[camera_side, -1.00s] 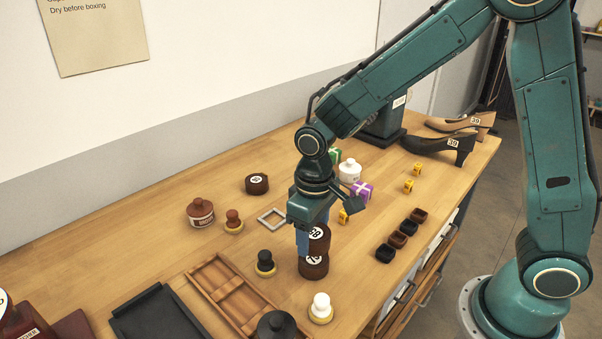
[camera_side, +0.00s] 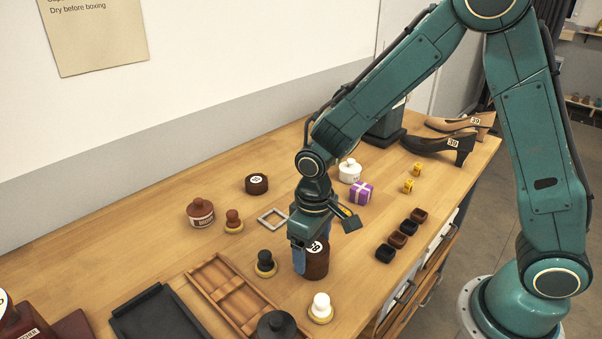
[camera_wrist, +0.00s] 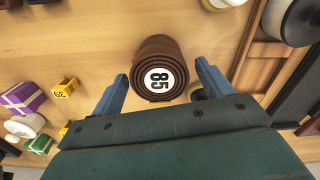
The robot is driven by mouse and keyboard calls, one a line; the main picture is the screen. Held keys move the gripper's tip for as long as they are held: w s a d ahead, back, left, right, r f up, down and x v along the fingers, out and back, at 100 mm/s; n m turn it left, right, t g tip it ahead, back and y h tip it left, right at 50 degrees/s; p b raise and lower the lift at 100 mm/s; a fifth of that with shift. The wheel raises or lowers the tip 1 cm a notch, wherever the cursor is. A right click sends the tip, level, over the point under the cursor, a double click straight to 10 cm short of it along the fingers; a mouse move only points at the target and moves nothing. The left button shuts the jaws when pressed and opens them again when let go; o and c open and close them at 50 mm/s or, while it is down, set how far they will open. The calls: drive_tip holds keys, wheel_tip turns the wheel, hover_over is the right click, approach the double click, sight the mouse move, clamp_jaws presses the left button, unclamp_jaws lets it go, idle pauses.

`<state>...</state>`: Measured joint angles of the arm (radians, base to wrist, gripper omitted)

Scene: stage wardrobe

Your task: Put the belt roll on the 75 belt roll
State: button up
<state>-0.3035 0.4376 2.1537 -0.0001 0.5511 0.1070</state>
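The belt roll (camera_wrist: 153,49) is a brown coil with a white round label reading 85. In the side view it is the top of a brown stack (camera_side: 318,264) on the table. The 75 belt roll appears to be the lower part of that stack; its label is now hidden. The two look aligned, with no clear gap between them. My gripper (camera_wrist: 162,72) is low over the stack, with blue fingers on either side of the 85 roll. The wrist view shows small gaps between both fingers and the roll, so the gripper is open.
Another brown roll (camera_side: 257,184) lies toward the wall. A black-topped brush or stamp (camera_side: 265,263) and a white-topped one (camera_side: 320,307) stand close by. A wooden tray (camera_side: 233,297), a square frame (camera_side: 272,218) and small dark boxes (camera_side: 385,253) surround the stack.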

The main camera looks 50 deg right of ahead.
sight(315, 245)
drive_tip(key=shift+r, duration=0.15)
wheel_tip(315, 245, up, 12)
idle(0.9)
drive_tip(key=shift+d+r, duration=0.1)
idle(0.4)
drive_tip(key=s+d+r+m+t, duration=0.1)
drive_tip(key=s+d+r, duration=0.3)
drive_tip(key=s, duration=0.4)
drive_tip(key=s+d+r+m+t, duration=0.1)
drive_tip(key=s+d+r+t, duration=0.3)
drive_tip(key=s+d, duration=0.3)
drive_tip(key=shift+s+r+t, duration=0.3)
drive_tip(key=shift+s+r, duration=0.25)
drive_tip(key=shift+s, duration=0.7)
